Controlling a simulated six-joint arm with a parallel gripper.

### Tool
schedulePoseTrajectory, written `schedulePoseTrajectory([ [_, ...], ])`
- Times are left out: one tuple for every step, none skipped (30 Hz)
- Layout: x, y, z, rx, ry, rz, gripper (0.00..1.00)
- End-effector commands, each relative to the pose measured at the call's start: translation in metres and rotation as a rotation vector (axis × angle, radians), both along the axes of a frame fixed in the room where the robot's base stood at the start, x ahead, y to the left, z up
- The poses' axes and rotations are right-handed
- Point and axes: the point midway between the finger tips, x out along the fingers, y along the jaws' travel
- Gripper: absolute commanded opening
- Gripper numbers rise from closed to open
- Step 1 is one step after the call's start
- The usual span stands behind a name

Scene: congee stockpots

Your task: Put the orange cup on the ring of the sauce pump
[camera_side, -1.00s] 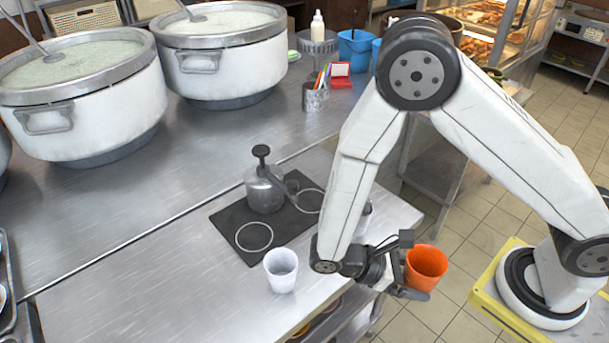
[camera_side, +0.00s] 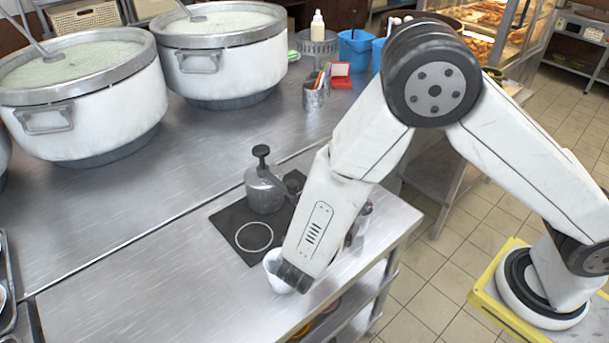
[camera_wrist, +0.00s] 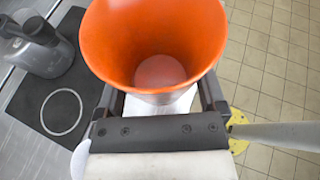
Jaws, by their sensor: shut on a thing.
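The orange cup (camera_wrist: 155,40) fills the top middle of the wrist view, its open mouth facing the camera. My gripper (camera_wrist: 160,97) is shut on it, with a dark finger on either side. In the side view my arm hides the cup and the fingers. The grey sauce pump (camera_side: 264,188) stands on a dark mat (camera_side: 232,217) and also shows in the wrist view (camera_wrist: 42,50). A pale ring (camera_side: 254,237) is marked on the mat in front of the pump; it is empty in the wrist view (camera_wrist: 62,112). The second ring is hidden by my arm.
Two large stockpots (camera_side: 80,95) stand at the back left. A metal holder with pens (camera_side: 313,97) is farther back.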

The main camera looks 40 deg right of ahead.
Motion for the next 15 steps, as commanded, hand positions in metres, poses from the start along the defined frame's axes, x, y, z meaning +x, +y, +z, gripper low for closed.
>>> schedulePoseTrajectory([
  [0.008,0.008,0.003,0.001,-0.002,0.055,0.32],
  [0.013,0.012,0.004,0.001,-0.002,0.09,0.32],
  [0.019,0.018,0.006,0.001,-0.002,0.132,0.32],
  [0.023,0.022,0.008,0.002,-0.003,0.163,0.32],
  [0.027,0.026,0.009,0.002,-0.002,0.191,0.32],
  [0.031,0.031,0.011,0.001,-0.002,0.226,0.32],
  [0.034,0.035,0.012,0.001,-0.002,0.25,0.32],
  [0.037,0.038,0.013,0.001,-0.003,0.271,0.32],
  [0.04,0.042,0.014,0.002,-0.002,0.295,0.32],
  [0.042,0.045,0.015,0.001,-0.002,0.312,0.32],
  [0.043,0.047,0.016,0.001,-0.001,0.325,0.32],
  [0.045,0.049,0.017,0.0,-0.001,0.339,0.32],
  [0.046,0.05,0.017,0.0,-0.001,0.348,0.32],
  [0.047,0.051,0.017,0.0,-0.001,0.353,0.32],
  [0.047,0.052,0.018,-0.001,0.0,0.359,0.32],
])
